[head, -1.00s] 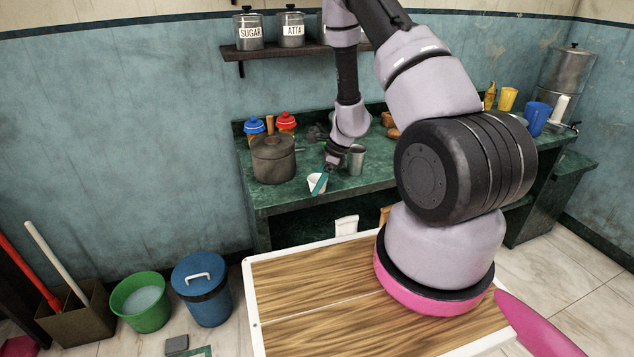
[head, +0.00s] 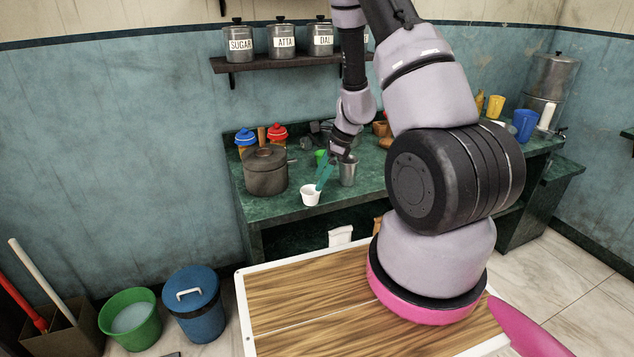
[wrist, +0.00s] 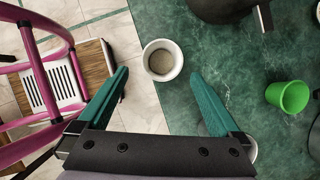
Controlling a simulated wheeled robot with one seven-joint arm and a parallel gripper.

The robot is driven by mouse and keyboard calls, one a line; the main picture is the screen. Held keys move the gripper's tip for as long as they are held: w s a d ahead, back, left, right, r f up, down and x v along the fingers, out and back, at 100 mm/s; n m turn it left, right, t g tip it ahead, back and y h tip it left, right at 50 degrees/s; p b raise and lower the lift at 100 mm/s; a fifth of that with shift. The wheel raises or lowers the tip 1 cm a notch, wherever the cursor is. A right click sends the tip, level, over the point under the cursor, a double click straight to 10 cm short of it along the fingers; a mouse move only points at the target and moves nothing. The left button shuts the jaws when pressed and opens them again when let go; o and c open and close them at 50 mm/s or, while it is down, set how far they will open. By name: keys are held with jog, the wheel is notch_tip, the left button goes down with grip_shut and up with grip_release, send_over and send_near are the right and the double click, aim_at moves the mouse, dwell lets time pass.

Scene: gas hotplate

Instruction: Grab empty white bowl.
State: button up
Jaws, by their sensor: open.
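A small white bowl (head: 310,195) stands upright near the front edge of the green counter. In the wrist view the white bowl (wrist: 176,62) lies just beyond and between my fingertips, its inside grey-brown; I cannot tell whether that is contents or the bowl's bottom. A second pale round rim (wrist: 252,150) shows partly behind my right finger, mostly hidden. My gripper (head: 326,172), with teal fingers, is open and empty, above and slightly right of the bowl in the head view. The spread fingers also show in the wrist view (wrist: 158,74), apart from the bowl.
A dark lidded pot (head: 266,172) stands left of the bowl. A green cup (wrist: 288,96) is on the right in the wrist view. A metal tumbler (head: 348,172) stands right of my gripper. The counter's edge runs close by the bowl, with tiled floor below.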

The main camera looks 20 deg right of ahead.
jog(key=shift+w+d+r, duration=0.1)
jog(key=shift+w, duration=0.05)
jog(key=m+g+h, duration=0.1)
jog(key=m+h, duration=0.5)
jog(key=m, duration=2.5)
send_near(310, 190)
jog(key=shift+f, duration=0.3)
jog(key=shift+n, duration=0.7)
jog(key=shift+f, duration=0.35)
jog(key=f, duration=0.3)
jog(key=d+f, duration=0.1)
jog(key=f, duration=0.5)
jog(key=shift+w+d+f, duration=0.2)
jog(key=shift+w+f, duration=0.1)
jog(key=shift+f, duration=0.1)
jog(key=c, duration=1.3)
